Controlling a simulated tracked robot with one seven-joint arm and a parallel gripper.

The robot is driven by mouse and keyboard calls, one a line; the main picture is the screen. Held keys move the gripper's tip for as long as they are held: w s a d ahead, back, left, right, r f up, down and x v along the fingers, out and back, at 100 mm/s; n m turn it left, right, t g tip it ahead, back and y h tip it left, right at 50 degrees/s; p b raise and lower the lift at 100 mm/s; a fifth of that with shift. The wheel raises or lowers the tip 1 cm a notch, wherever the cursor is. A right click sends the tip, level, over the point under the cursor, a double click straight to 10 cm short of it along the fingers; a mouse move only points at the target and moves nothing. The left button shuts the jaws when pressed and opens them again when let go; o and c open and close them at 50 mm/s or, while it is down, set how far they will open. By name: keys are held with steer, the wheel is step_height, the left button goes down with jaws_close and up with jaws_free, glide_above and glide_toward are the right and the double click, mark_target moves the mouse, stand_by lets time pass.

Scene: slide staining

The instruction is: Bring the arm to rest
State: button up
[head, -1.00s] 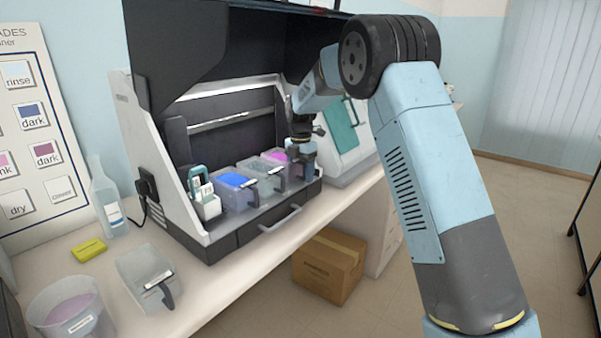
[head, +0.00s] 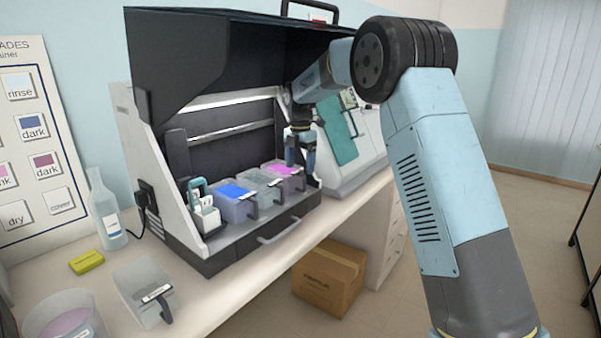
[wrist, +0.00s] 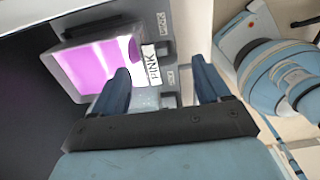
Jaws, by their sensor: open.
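My gripper (head: 300,152) is inside the right end of the dark staining hood, just above the pink-filled tub (head: 284,172). In the wrist view its two blue fingers (wrist: 166,90) are apart, with nothing held between them. The pink tub (wrist: 95,68) is behind the left finger there, with its "PINK" label facing the gap. I cannot tell whether a finger touches the tub. My arm reaches in from the right of the head view.
A blue-filled tub (head: 236,203) and a clear tub (head: 261,187) stand left of the pink one. A white slide rack with a teal handle (head: 202,211) is at the hood's left end. An empty clear tub (head: 143,292), yellow block (head: 86,262) and bottle (head: 107,212) stand on the bench.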

steer(key=shift+r, duration=0.15)
steer(key=s+d+r+m+t, duration=0.1)
steer(key=s+d+r+m, duration=0.55)
steer(key=s+d, duration=0.35)
steer(key=s+d+r+m+t, duration=0.2)
steer(key=s+d+r+m, duration=0.5)
steer(key=s, duration=0.5)
steer(key=s+d+f+m+t, duration=0.1)
steer(key=s+d+f+m, duration=0.1)
steer(key=s+m, duration=0.3)
steer(key=s+d+f+m, duration=0.2)
steer(key=s+m, duration=0.3)
steer(key=s, duration=0.5)
steer(key=s+d+f+m+t, duration=0.1)
steer(key=s+d+m, duration=0.2)
steer(key=s+m, duration=0.2)
steer(key=s, duration=0.3)
steer(key=shift+s+d+f+t, duration=0.2)
steer(key=shift+f+t, duration=0.1)
steer(key=shift+f, duration=0.1)
steer(key=shift+c, duration=0.3)
